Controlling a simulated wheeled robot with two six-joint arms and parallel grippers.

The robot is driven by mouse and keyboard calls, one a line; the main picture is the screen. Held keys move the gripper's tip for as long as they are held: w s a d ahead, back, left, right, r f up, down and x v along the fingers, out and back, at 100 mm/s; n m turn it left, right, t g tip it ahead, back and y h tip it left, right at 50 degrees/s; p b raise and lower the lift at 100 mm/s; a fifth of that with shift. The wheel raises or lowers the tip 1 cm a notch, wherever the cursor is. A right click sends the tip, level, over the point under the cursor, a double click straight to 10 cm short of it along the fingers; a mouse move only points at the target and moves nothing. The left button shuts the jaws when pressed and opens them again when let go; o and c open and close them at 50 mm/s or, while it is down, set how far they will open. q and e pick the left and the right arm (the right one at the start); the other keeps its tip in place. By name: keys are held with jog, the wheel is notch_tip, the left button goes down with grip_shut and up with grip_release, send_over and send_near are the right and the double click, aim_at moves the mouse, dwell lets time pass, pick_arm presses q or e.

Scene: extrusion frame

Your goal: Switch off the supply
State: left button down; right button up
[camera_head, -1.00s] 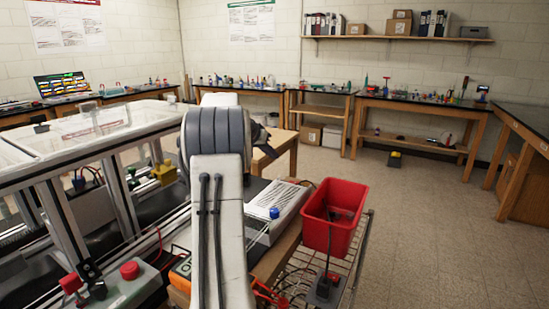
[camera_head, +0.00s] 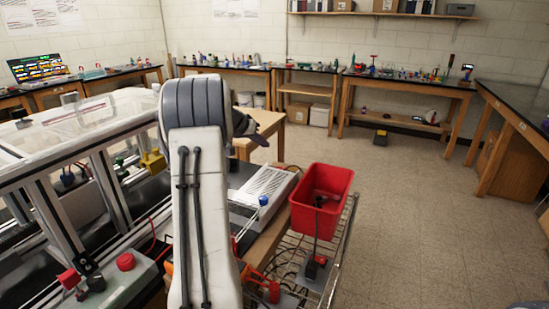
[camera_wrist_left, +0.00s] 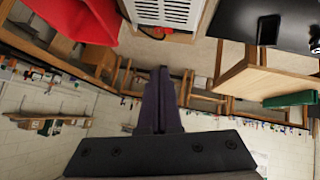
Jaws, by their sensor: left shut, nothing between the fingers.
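A box with a slotted light top (camera_head: 268,185), perhaps the supply, sits beside the frame, partly behind my left arm. Its slotted face shows at the top of the left wrist view (camera_wrist_left: 165,12). My right gripper is not seen.
The red bin (camera_head: 322,197) stands on the wire rack (camera_head: 343,245) right of the slotted box. A control box with a red button (camera_head: 125,262) sits at lower left by the extrusion frame (camera_head: 105,180). Cluttered benches line the walls. The floor (camera_head: 420,220) at right is clear.

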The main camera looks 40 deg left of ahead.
pick_arm(q)
jog(key=p, duration=0.3)
send_over(280, 170)
jog(key=a, duration=0.1)
notch_tip(280, 170, down, 6)
jog(key=shift+s+a+f, duration=0.1)
jog(key=shift+s+f, duration=0.05)
jog(key=f, duration=0.3)
jog(key=shift+d+f+p, duration=0.15)
jog(key=shift+d+p, duration=0.2)
jog(key=shift+d, duration=0.05)
jog(key=shift+w+d+f, duration=0.1)
jog(key=shift+w+f, duration=0.1)
jog(key=shift+f, duration=0.2)
